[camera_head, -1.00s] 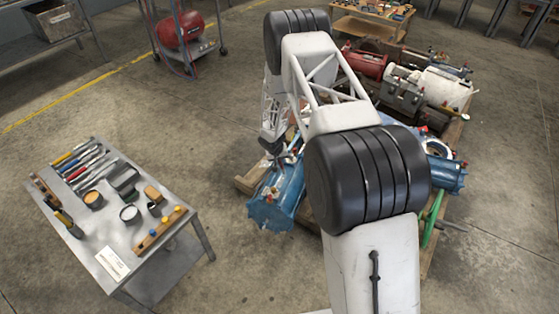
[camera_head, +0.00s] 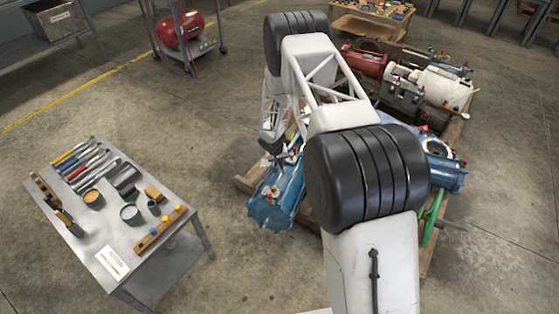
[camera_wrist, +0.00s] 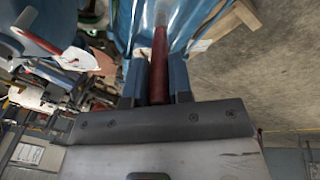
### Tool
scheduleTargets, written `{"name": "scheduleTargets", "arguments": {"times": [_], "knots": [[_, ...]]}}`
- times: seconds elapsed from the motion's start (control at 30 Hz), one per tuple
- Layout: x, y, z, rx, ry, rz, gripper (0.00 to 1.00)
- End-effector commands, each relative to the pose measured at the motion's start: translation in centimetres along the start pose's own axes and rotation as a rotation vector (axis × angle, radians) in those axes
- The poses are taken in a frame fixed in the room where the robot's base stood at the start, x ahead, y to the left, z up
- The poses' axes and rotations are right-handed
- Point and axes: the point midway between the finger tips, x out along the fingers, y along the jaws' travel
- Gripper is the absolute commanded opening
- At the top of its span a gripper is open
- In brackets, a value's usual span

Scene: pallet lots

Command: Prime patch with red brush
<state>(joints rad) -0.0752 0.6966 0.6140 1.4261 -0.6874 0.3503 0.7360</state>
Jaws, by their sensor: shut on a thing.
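My gripper (camera_wrist: 159,82) is shut on the red handle of the brush (camera_wrist: 160,52) in the wrist view. The brush points away from the jaws, with a pale metal part at its far end, over a blue surface. Its bristles are not clear. In the head view my gripper (camera_head: 271,145) is small and dark, just above and left of the blue cylinder (camera_head: 277,195). The blue cylinder lies at the near left corner of the pallet. I cannot make out the patch for certain, nor whether the brush touches the cylinder.
The pallet (camera_head: 246,184) holds several other parts, including a red cylinder (camera_head: 364,62) and a white one (camera_head: 446,88). A metal table (camera_head: 92,225) with tools, tins and a bottle rack stands at left. Bare floor lies between table and pallet. My arm hides the pallet's middle.

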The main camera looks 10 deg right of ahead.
Motion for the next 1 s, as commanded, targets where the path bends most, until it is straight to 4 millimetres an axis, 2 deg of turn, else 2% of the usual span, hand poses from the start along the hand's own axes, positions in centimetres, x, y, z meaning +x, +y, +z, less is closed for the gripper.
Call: {"name": "scheduleTargets", "arguments": {"times": [0.7,1.0], "knots": [[0.7,-0.2,0.2,0.000,0.000,0.000,0.00],[0.2,-0.8,1.3,0.001,0.000,0.000,0.00]]}}
